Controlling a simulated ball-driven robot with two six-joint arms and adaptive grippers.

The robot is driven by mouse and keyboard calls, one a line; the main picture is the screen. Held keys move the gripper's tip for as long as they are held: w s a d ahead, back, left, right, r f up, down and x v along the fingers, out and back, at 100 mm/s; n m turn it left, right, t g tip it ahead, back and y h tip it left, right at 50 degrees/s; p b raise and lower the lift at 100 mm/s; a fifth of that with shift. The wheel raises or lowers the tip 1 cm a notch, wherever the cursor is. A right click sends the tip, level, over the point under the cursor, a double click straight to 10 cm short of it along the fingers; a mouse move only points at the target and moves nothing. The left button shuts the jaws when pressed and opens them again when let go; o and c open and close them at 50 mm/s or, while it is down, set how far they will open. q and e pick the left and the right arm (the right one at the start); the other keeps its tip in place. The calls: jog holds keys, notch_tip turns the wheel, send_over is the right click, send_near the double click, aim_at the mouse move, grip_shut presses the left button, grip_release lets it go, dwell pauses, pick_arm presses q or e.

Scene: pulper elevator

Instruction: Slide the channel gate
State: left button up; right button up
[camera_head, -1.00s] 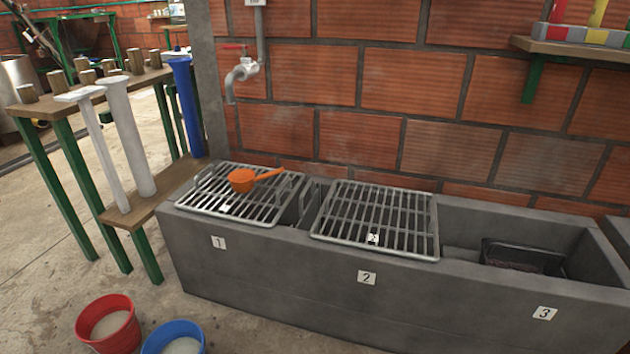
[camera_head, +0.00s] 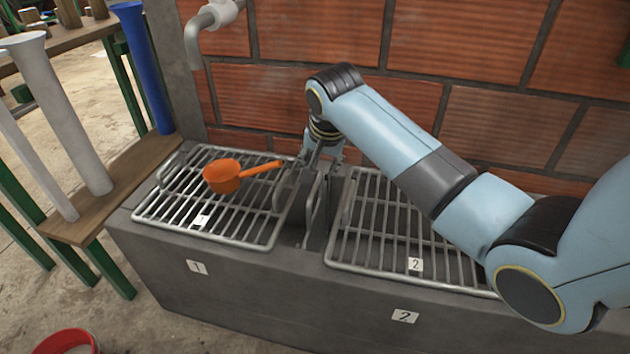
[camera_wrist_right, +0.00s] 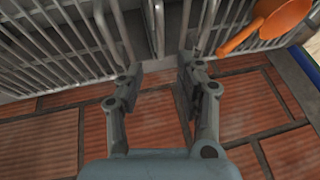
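The channel gate (camera_head: 313,208) looks like a thin grey metal plate with an upright handle, standing in the gap between the two grates of the concrete trough. My right gripper (camera_head: 320,168) is over the back of this gap, pointing down, and partly hides the gate's far end. In the right wrist view the fingers of my right gripper (camera_wrist_right: 160,72) are apart with nothing between the tips. There the upright metal of the gate (camera_wrist_right: 155,25) shows just beyond the fingers, roughly in line with the opening. I cannot tell any contact. My left gripper is not in view.
Grate 1 (camera_head: 180,205) carries an orange scoop (camera_head: 223,177), its handle reaching toward my right gripper. Grate 2 (camera_head: 375,240) lies under my right arm. A brick wall (camera_head: 420,40) rises close behind, with a tap (camera_head: 205,22) at the left.

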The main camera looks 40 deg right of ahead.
aim_at(316, 187)
jog(key=b+x, duration=0.4)
jog(key=x, duration=0.5)
jog(key=shift+f, duration=0.15)
jog(key=shift+w+d+f+b, duration=0.15)
jog(key=shift+w+f+b, duration=0.15)
jog(key=shift+f+b, duration=0.25)
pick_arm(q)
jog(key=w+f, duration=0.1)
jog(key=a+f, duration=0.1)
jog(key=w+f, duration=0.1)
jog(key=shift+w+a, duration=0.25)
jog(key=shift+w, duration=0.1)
pick_arm(e)
jog(key=shift+c, duration=0.2)
grip_shut()
